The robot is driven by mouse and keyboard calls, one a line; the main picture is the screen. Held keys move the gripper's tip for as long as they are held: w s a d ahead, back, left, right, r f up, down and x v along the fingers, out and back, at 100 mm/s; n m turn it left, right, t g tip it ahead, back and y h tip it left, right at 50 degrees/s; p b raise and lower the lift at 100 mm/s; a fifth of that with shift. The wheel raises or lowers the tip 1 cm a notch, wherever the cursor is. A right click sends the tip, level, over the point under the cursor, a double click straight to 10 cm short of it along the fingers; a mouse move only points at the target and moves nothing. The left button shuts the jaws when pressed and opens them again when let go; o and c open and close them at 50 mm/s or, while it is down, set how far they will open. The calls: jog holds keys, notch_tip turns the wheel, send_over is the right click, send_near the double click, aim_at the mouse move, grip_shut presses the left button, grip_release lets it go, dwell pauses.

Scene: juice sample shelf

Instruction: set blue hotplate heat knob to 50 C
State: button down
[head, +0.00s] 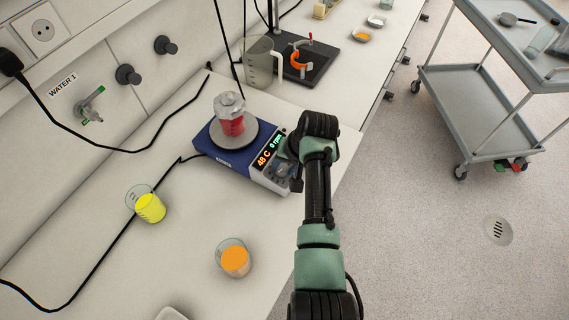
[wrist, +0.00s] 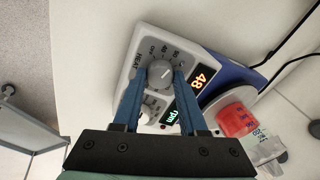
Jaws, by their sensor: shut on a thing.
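The blue hotplate (head: 222,152) stands on the bench in the head view, its display (head: 266,158) reading 48 C and 0 rpm. In the wrist view the display (wrist: 202,80) also shows 48. The grey heat knob (wrist: 160,73), beside the HEAT label, sits between the two blue fingers of my gripper (wrist: 158,82), which is shut on it. A second, paler knob (wrist: 152,110) lies behind it, partly hidden by the fingers.
A glass vessel with red liquid (head: 232,120) stands on the hotplate's round plate. Beakers of yellow liquid (head: 150,208) and orange liquid (head: 235,260) stand on the bench. A clear jug (head: 260,65) is behind. A black cable runs along the left; a grey cart (head: 480,95) stands right.

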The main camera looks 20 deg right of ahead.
jog(key=shift+r, duration=0.1)
jog(key=shift+c, duration=2.2)
grip_release()
jog(key=b+v, duration=0.1)
jog(key=v, duration=1.2)
jog(key=shift+b, duration=0.4)
